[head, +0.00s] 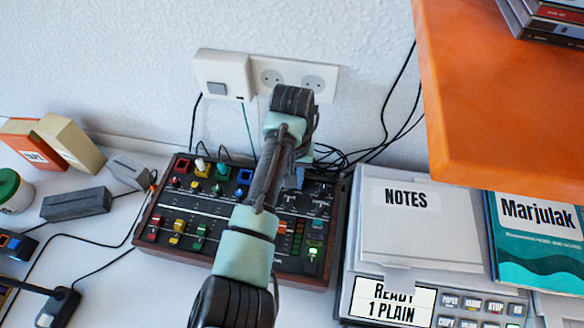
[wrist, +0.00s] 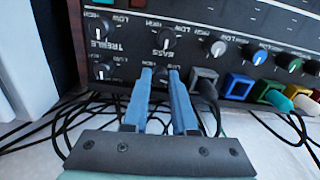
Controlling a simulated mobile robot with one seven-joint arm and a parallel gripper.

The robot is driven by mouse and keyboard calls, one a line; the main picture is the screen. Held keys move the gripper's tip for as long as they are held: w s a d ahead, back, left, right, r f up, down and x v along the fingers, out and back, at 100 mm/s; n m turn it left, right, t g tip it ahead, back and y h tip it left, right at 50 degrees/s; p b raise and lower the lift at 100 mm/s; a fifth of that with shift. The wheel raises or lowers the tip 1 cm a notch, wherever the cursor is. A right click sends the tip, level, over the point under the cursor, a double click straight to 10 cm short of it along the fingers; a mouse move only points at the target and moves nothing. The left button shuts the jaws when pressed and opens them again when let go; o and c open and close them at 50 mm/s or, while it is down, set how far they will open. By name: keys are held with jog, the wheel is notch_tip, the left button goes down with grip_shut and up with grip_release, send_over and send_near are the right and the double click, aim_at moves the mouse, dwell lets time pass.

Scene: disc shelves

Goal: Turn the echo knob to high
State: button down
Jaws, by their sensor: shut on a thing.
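The mixer (head: 280,262) with coloured sliders and knobs lies on the white desk below the wall socket. My gripper (wrist: 160,75) is at its panel in the wrist view, with both blue fingers closed around a small knob below the BASS knob (wrist: 166,38). The fingers hide most of that knob and its label, so I cannot read its name or setting. The TREBLE knob (wrist: 105,27) and another dark knob (wrist: 102,71) are to the left. In the head view my arm covers the mixer's middle, and a bit of my blue gripper (head: 298,178) shows.
Black cables (head: 345,157) crowd the mixer's back edge. A NOTES pad (head: 420,225) lies to the right, and an orange shelf (head: 500,110) overhangs there.

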jog(key=m+p, duration=0.2)
jog(key=m, duration=0.3)
jog(key=shift+r+m+p, duration=0.1)
jog(key=shift+m+p, duration=0.85)
jog(key=shift+m, duration=1.45)
jog(key=c, duration=1)
grip_release()
